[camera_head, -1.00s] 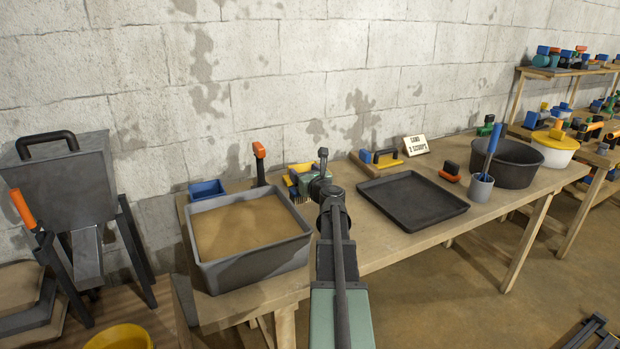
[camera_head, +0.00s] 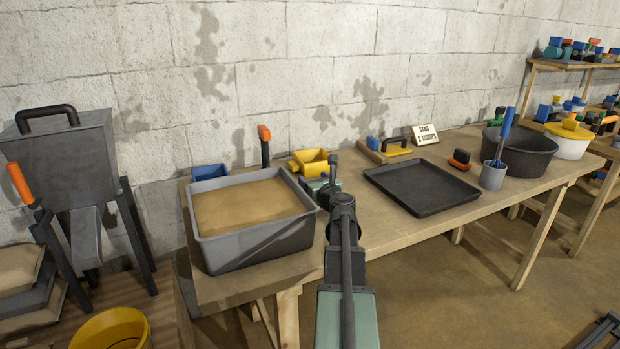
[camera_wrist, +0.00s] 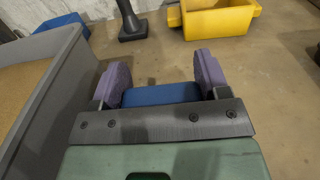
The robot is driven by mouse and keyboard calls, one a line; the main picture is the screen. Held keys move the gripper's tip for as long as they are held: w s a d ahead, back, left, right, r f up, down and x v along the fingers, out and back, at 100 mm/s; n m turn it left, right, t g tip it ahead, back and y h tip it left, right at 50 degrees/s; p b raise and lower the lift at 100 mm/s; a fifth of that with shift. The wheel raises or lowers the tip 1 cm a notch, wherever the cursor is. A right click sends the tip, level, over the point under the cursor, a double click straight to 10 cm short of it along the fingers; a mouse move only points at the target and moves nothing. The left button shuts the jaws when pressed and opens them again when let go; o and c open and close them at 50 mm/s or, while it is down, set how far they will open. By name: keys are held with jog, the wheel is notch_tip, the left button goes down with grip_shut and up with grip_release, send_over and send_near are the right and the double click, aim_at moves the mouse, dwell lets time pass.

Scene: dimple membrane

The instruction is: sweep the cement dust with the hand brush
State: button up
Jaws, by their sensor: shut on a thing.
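My gripper (camera_head: 322,186) is low over the table, just right of the grey sand tub, and also fills the lower middle of the wrist view (camera_wrist: 160,85). Its purple fingers are closed on a blue piece (camera_wrist: 160,94), which I take to be the hand brush's handle. The bristles are hidden under the gripper in both views. I cannot make out a distinct patch of cement dust; the tabletop (camera_wrist: 245,75) shows only faint darker blotches.
The sand tub (camera_head: 255,245) stands close on the left. A yellow box (camera_head: 310,160), a blue box (camera_head: 209,172) and an orange-topped upright tool (camera_head: 264,145) are behind. A black tray (camera_head: 420,203) lies to the right. Bare table lies between gripper and tray.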

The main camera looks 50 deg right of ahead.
jog(key=v, duration=1.2)
jog(key=shift+s+a+f, duration=0.2)
jog(key=shift+s+f, duration=0.05)
jog(key=shift+s, duration=0.15)
jog(key=shift+s+a+r+p, duration=0.1)
jog(key=shift+s+r+p, duration=0.1)
jog(key=shift+r+p, duration=0.1)
notch_tip(320, 180, up, 8)
jog(key=p, duration=0.7)
jog(key=shift+f, duration=0.25)
